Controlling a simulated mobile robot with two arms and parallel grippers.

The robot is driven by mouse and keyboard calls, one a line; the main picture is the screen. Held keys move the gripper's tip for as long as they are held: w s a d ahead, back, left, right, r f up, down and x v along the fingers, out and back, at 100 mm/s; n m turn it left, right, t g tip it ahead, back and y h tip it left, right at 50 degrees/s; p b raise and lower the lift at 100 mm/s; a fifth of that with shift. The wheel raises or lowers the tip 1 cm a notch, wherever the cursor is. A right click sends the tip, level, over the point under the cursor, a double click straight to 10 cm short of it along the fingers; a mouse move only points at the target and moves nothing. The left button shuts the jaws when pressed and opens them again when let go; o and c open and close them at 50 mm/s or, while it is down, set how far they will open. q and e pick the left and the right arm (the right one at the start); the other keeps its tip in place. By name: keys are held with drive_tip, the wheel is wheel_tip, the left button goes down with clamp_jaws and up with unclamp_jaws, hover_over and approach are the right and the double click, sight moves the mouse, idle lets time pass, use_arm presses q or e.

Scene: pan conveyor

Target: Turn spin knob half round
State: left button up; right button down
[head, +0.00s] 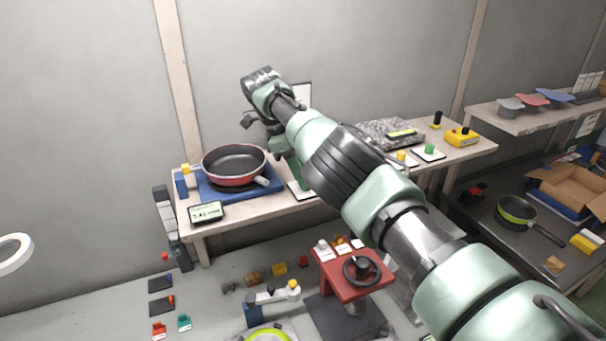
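I cannot tell for sure which part is the spin knob. A black handwheel knob (362,268) sits on a red stand (345,289) at the lower middle. Small green (429,149) and yellow (400,155) knobs sit on white plates on the back bench. My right arm crosses the view from the lower right up to the back bench. Its far end is folded over near the wall, above and right of the red pan (234,164). Its fingertips are hidden or too small to make out. My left gripper is out of view.
The pan rests on a blue scale (212,194) with a display (206,212) before it. A granite slab (388,133) and a yellow box (461,137) stand further right. A green-rimmed pan (516,211) and a cardboard box (570,190) lie at right. Small blocks clutter the lower left.

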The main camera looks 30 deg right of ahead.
drive_tip(key=shift+s+f, duration=0.1)
drive_tip(key=shift+f, duration=0.05)
drive_tip(key=c, duration=1.4)
unclamp_jaws()
drive_tip(key=o, duration=0.3)
drive_tip(key=shift+d, duration=0.1)
drive_tip(key=shift+n, duration=0.3)
